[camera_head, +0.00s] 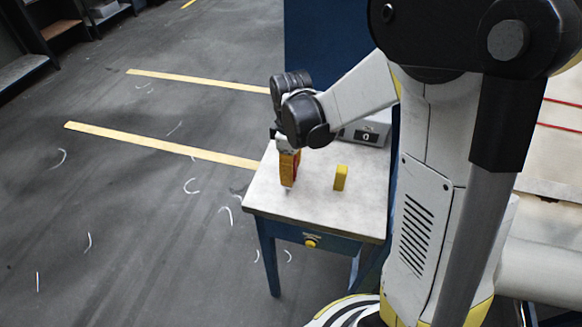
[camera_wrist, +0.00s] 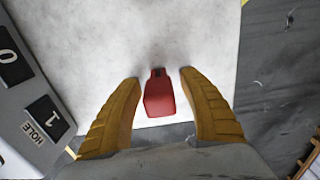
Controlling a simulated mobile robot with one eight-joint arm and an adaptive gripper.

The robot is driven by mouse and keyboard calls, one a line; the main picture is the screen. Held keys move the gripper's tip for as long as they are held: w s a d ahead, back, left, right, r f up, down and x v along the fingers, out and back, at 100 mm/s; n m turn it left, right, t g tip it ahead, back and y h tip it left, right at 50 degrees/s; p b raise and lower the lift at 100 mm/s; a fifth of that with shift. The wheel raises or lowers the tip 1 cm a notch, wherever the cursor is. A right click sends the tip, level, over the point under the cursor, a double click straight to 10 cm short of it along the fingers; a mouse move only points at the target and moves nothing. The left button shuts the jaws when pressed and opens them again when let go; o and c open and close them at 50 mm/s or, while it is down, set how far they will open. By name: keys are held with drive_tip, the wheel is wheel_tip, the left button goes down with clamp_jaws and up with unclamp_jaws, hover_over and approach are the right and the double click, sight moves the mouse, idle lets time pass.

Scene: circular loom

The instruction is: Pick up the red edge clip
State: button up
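The red edge clip (camera_wrist: 158,96) shows in the wrist view, lying between my two yellow fingers with a gap on each side. My gripper (camera_wrist: 158,82) is open around it, and neither finger visibly touches it. In the head view my gripper (camera_head: 288,183) points down over the white-topped table (camera_head: 310,210). A small patch of red shows beside the fingers there, but the clip is mostly hidden. I cannot tell how high the fingertips are above the tabletop.
A yellow block (camera_head: 341,178) stands on the table to the right of my gripper. A grey box with a dial (camera_head: 366,134) sits at the back; its labelled panel (camera_wrist: 40,110) shows in the wrist view. The table's front and left edges are open.

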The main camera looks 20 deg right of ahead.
clamp_jaws()
drive_tip(key=shift+r, duration=0.1)
drive_tip(key=shift+r, duration=0.3)
wheel_tip(320, 180, up, 4)
drive_tip(key=shift+p, duration=1.25)
drive_tip(key=s+d+r+p, duration=0.3)
drive_tip(key=d+r, duration=0.3)
drive_tip(key=d, duration=0.4)
drive_tip(key=shift+s+d, duration=0.4)
drive_tip(key=shift+s, duration=0.3)
drive_tip(key=shift+r, duration=0.1)
